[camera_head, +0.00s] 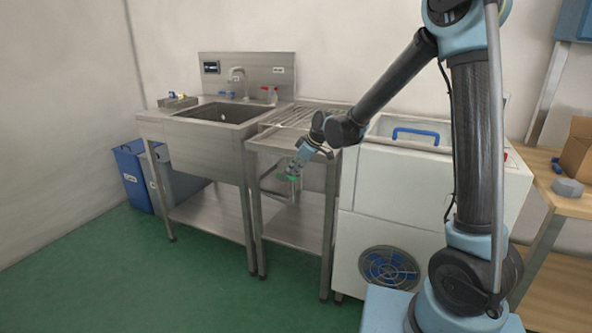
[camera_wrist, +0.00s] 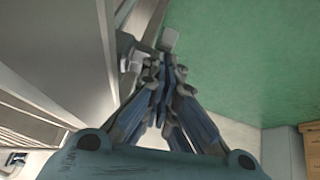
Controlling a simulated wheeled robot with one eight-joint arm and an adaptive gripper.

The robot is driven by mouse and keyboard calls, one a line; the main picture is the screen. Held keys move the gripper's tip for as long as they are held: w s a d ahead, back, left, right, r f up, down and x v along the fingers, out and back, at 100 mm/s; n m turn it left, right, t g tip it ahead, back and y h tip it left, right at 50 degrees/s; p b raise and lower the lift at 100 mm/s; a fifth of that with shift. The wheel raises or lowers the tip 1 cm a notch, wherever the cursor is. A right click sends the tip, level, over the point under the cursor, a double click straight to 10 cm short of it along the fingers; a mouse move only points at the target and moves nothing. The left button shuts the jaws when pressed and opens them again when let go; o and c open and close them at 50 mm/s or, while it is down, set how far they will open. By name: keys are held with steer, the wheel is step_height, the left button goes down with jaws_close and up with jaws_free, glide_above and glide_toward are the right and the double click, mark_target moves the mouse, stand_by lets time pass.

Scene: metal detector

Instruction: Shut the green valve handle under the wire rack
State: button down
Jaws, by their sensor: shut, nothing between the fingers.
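The green valve handle (camera_head: 291,179) shows as a small patch of green under the wire rack (camera_head: 303,115), on the front side of the steel stand. My gripper (camera_head: 295,171) is right at the handle, pointing down and to the left, and covers part of it. Whether it touches the handle, and how the handle is turned, I cannot tell. In the wrist view my gripper (camera_wrist: 165,68) has its fingers together with nothing between them. A pale grey fitting (camera_wrist: 170,40) lies just beyond the fingertips there. The green handle cannot be made out in that view.
A steel sink (camera_head: 216,112) adjoins the stand on the left. A white machine with a blue-handled lid (camera_head: 415,136) stands close on the right. A lower shelf (camera_head: 290,228) lies beneath the handle. Blue and grey bins (camera_head: 133,178) are at the left. The green floor in front is clear.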

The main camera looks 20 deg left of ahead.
steer(key=shift+r, duration=0.45)
steer(key=shift+s+d+r+y, duration=0.8)
steer(key=shift+d+r, duration=1.55)
steer(key=shift+r, duration=3.15)
steer(key=shift+h, duration=0.3)
steer(key=x, duration=0.4)
steer(key=d+x, duration=0.1)
steer(key=x, duration=0.2)
steer(key=f+x, duration=0.1)
steer(key=x, duration=0.3)
steer(key=shift+s+f, duration=0.1)
steer(key=shift+f, duration=0.95)
steer(key=shift+d+f, duration=0.1)
steer(key=shift+d, duration=0.05)
